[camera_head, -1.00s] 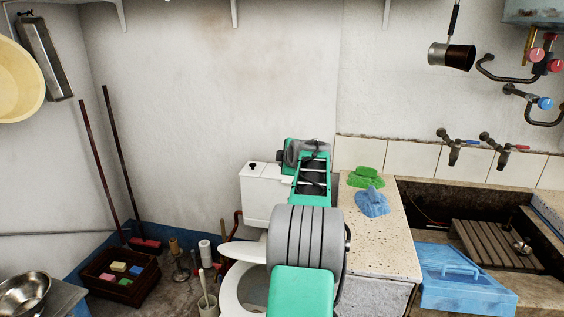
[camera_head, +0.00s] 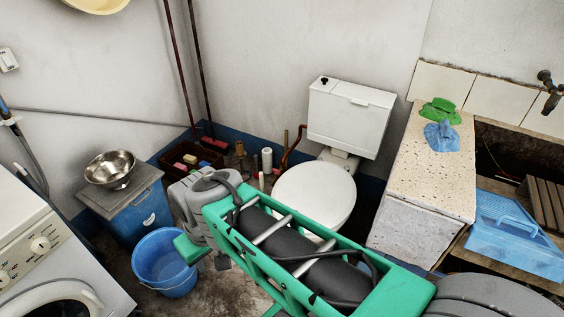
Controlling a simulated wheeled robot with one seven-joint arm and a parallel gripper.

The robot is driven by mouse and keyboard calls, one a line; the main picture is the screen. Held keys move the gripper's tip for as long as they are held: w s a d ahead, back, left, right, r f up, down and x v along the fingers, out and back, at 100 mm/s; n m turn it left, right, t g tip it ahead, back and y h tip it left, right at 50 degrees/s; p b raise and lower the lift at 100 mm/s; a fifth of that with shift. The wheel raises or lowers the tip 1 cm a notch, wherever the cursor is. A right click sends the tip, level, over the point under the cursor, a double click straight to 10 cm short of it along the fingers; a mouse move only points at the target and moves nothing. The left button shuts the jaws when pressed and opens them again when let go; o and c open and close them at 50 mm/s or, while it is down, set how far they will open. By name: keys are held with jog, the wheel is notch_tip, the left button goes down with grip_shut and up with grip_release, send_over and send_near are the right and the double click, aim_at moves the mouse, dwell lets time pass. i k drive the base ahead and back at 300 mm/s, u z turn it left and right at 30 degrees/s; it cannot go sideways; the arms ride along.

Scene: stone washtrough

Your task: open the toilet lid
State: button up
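The toilet stands at the back wall, right of the middle of the view. Its white oval lid (camera_head: 315,193) looks down over the bowl, and no bowl opening shows. The lid's front edge is partly hidden behind my green and grey arm. The white cistern (camera_head: 350,118) with a dark button is upright behind the lid. My arm reaches across the foreground from the lower right to the left, passing in front of the toilet.
A stone counter (camera_head: 420,180) with green and blue cloths stands right of the toilet, beside a blue box (camera_head: 515,235). On the left are a blue bucket (camera_head: 165,262), a blue bin with a metal bowl (camera_head: 110,169), and a washing machine (camera_head: 45,250). A crate stands behind.

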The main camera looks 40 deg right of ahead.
aim_at(325, 193)
jog(key=u, duration=2.25)
jog(key=k, duration=0.85)
jog(key=z, duration=1.3)
jog(key=i, duration=0.5)
jog(key=z, duration=0.05)
